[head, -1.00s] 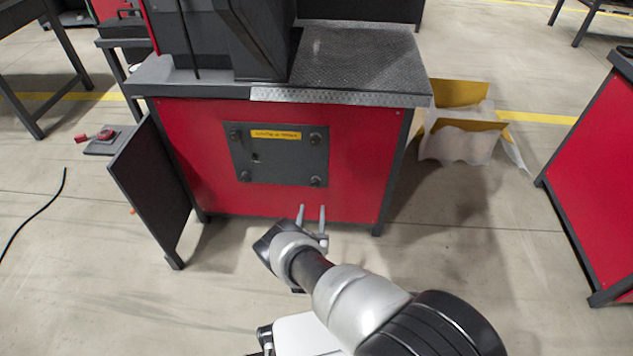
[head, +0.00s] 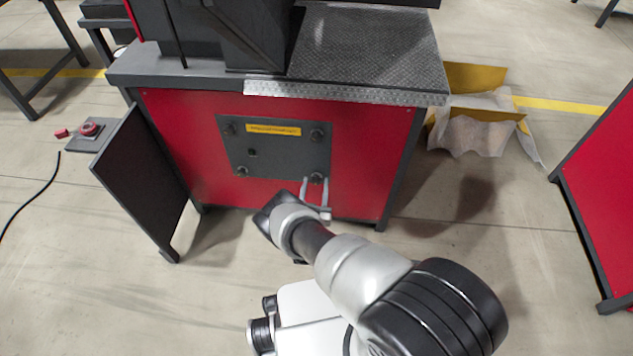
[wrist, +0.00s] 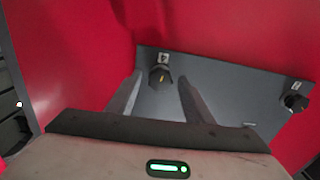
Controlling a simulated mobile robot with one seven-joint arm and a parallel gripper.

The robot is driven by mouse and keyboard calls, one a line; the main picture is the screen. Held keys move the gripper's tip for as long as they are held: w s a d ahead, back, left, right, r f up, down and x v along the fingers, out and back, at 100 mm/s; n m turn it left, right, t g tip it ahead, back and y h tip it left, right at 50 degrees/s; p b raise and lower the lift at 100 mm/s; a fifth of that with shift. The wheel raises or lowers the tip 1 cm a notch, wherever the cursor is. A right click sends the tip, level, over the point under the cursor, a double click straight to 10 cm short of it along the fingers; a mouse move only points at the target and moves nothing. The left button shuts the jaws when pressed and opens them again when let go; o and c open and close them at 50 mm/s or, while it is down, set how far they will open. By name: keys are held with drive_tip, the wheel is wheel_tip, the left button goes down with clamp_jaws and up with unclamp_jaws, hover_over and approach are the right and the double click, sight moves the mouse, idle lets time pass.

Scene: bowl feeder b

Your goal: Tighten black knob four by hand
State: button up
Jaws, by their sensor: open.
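The grey panel (head: 275,152) on the red cabinet front carries a black knob near each corner. Knob four (head: 316,177) is at its lower right in the head view. In the wrist view, knob four (wrist: 160,78) has a yellowish mark and a small tag (wrist: 164,58) reading 4. My gripper (head: 314,184) is open and empty, its fingers pointing at the panel around the lower right knob. In the wrist view my gripper (wrist: 160,92) has one finger on each side of knob four, with visible gaps. Whether the fingertips reach its depth I cannot tell.
Another black knob (wrist: 295,102) sits right in the wrist view. An open dark door (head: 143,185) stands left of the cabinet (head: 370,160). A box with white lining (head: 470,135) lies right of it. Another red cabinet (head: 605,190) is far right. The floor between is clear.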

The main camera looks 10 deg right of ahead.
drive_tip(key=shift+s, duration=0.1)
drive_tip(key=c, duration=1)
drive_tip(key=shift+c, duration=0.2)
drive_tip(key=shift+m, duration=0.3)
drive_tip(key=m, duration=1.5)
drive_tip(key=shift+m, duration=2.3)
